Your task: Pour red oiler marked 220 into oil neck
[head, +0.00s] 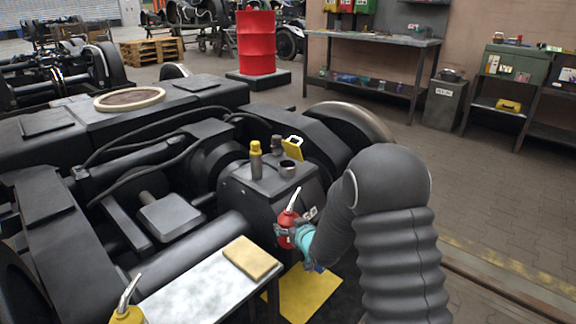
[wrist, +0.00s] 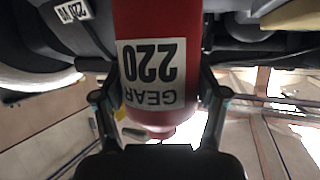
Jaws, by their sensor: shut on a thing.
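The red oiler (head: 287,236) has a pale spout pointing up and slightly right. My gripper (head: 283,230) is shut around its body. In the wrist view the red oiler (wrist: 162,30) fills the space between my fingers (wrist: 160,112), and its white label reads GEAR 220, upside down. The oil neck (head: 288,167) is a dark round opening on top of the black gearbox housing (head: 262,196). A yellow flap (head: 292,147) stands behind it. The oiler is in front of the housing, with its spout tip below and apart from the neck.
A yellow-topped post (head: 256,160) and a dark fitting (head: 277,145) stand near the neck. A bench (head: 190,290) at the front holds a tan pad (head: 251,258) and a yellow oiler (head: 128,312). A wheel (head: 352,125) rises behind the housing.

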